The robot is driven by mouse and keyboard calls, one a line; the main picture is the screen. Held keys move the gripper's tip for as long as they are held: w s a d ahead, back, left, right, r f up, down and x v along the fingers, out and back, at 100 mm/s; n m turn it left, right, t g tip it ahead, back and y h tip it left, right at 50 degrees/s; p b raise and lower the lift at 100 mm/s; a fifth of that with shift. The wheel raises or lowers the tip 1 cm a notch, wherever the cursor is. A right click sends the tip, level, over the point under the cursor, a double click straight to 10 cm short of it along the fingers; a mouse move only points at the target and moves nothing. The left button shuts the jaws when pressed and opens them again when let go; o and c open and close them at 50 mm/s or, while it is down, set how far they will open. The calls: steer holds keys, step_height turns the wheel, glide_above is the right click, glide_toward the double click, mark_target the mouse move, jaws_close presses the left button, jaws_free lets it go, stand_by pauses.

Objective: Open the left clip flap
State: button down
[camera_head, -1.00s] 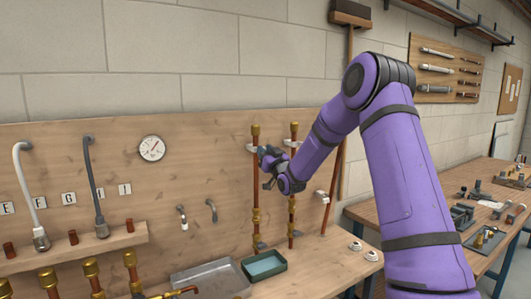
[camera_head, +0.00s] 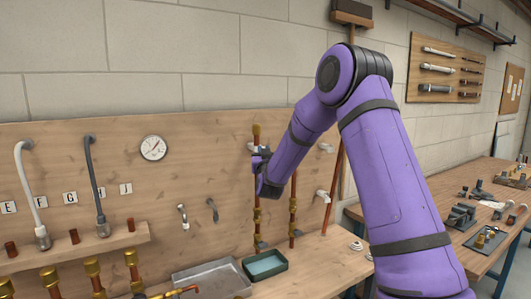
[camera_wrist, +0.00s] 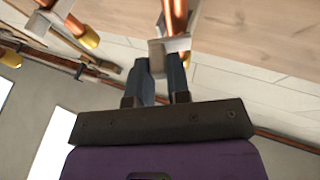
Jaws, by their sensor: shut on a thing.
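The left clip flap (camera_wrist: 156,54) is a small pale grey plate at the pipe clip on the left upright copper pipe (camera_head: 256,191). The pipe also shows at the top of the wrist view (camera_wrist: 179,14). My gripper (camera_wrist: 158,69) has its two dark fingers shut on this flap, with the flap's end between the tips. In the head view my gripper (camera_head: 259,159) is beside the upper part of the left pipe and small; the wrist hides most of its hold. The flap's exact angle cannot be told.
A second upright copper pipe (camera_head: 293,205) stands close to the right, partly behind my arm. A white wall fitting (camera_head: 323,196) and a broom handle (camera_head: 336,185) are further right. A green tray (camera_head: 265,265) and a grey tray (camera_head: 212,278) lie below on the bench.

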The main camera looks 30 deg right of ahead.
steer(key=shift+w+a+m+g+h, duration=0.2)
steer(key=shift+a+m+g+h, duration=0.6)
steer(key=shift+m+g+h, duration=1.9)
steer(key=shift+w+a+m+g+h, duration=0.15)
steer(key=shift+a+m+g+h, duration=0.6)
steer(key=shift+m+g+h, duration=1.95)
steer(key=shift+w+a+m+g+h, duration=0.2)
steer(key=shift+a+m+g+h, duration=1.1)
steer(key=shift+g, duration=2.7)
steer(key=shift+d+n+h, duration=0.3)
steer(key=shift+d+h, duration=0.1)
steer(key=shift+d, duration=0.1)
steer(key=c, duration=1.1)
jaws_free()
steer(key=v, duration=1)
steer(key=shift+a+f, duration=0.1)
steer(key=shift+a, duration=0.3)
